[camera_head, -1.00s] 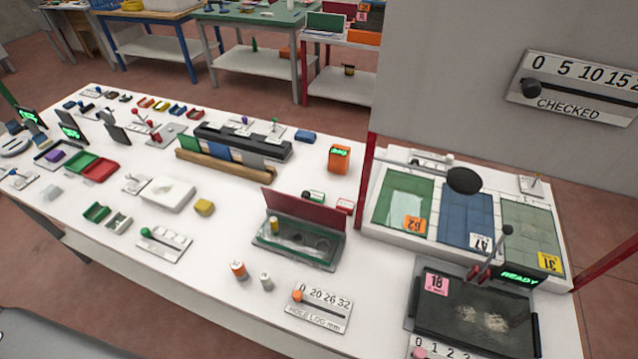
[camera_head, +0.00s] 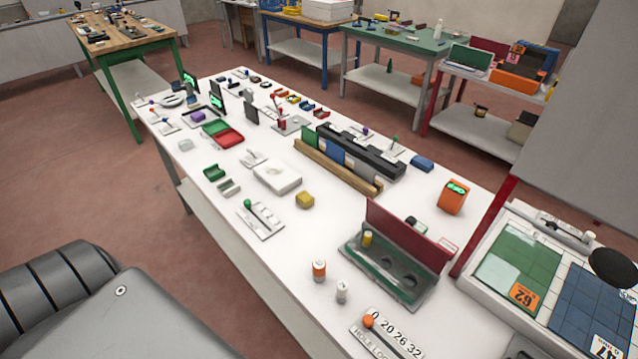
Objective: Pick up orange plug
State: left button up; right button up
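The orange plug (camera_head: 319,271), a small upright cylinder with a pale band, stands on the white table (camera_head: 275,285) near its front edge. A white-grey plug (camera_head: 341,292) stands just to its right and nearer. A yellow plug (camera_head: 367,239) stands in the left part of an open green tray (camera_head: 388,272) with a raised red lid, behind the orange plug. Neither of my grippers is in view, and nothing holds the orange plug.
A green-knobbed lever panel (camera_head: 260,221) and a yellow block (camera_head: 305,200) lie to the left. The table surface just left of the orange plug is clear. Other benches stand behind.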

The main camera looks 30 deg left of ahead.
aim_at(319, 265)
jog(key=u, duration=1)
